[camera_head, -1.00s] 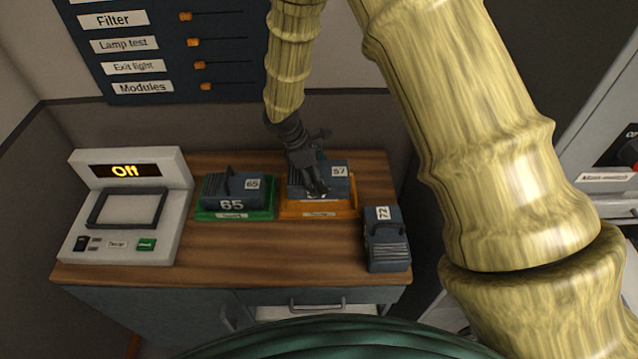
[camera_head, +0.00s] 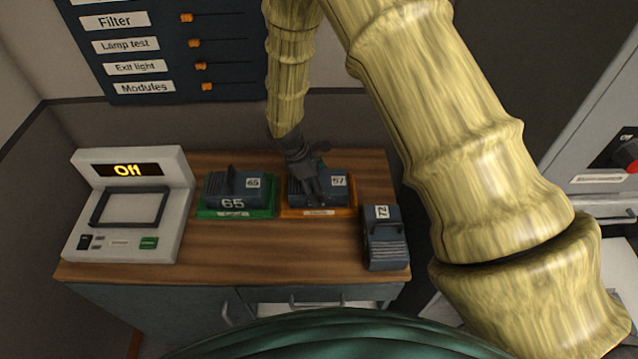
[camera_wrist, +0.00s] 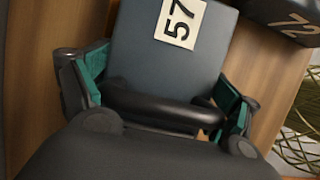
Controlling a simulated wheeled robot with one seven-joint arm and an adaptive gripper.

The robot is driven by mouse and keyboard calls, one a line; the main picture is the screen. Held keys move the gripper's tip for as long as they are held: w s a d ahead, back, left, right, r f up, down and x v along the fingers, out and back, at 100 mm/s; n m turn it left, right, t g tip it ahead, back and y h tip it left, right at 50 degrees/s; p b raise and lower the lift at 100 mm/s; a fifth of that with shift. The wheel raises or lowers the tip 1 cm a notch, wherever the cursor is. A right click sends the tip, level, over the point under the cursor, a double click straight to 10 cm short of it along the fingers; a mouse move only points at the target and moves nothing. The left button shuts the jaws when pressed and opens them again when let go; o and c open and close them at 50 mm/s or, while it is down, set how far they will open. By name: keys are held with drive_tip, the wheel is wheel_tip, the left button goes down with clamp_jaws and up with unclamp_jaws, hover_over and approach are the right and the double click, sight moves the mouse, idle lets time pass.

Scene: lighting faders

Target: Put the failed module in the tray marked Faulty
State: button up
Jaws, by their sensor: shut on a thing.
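Module 57 (camera_head: 337,192), a dark blue-grey block with a white label, sits in or just over the orange tray (camera_head: 350,210); whether it rests fully on the tray's floor I cannot tell. My gripper (camera_head: 312,196) is shut on its black handle. The wrist view shows module 57 (camera_wrist: 178,55) between the green-lined fingers of my gripper (camera_wrist: 160,108). Module 65 (camera_head: 232,190) sits in the green tray (camera_head: 237,214). Module 72 (camera_head: 384,240) stands on bare wood at the front right. The tray labels are too small to read surely.
A grey tester (camera_head: 125,205) with its display reading "Off" and an empty cradle stands at the left of the wooden bench (camera_head: 270,255). The front middle of the bench is clear. A slider panel (camera_head: 170,50) hangs behind. My arm passes over the right side.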

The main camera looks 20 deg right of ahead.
drive_tip(key=o, duration=1.5)
drive_tip(key=shift+f, duration=0.1)
drive_tip(key=shift+b+v, duration=2.05)
drive_tip(key=shift+v, duration=4.1)
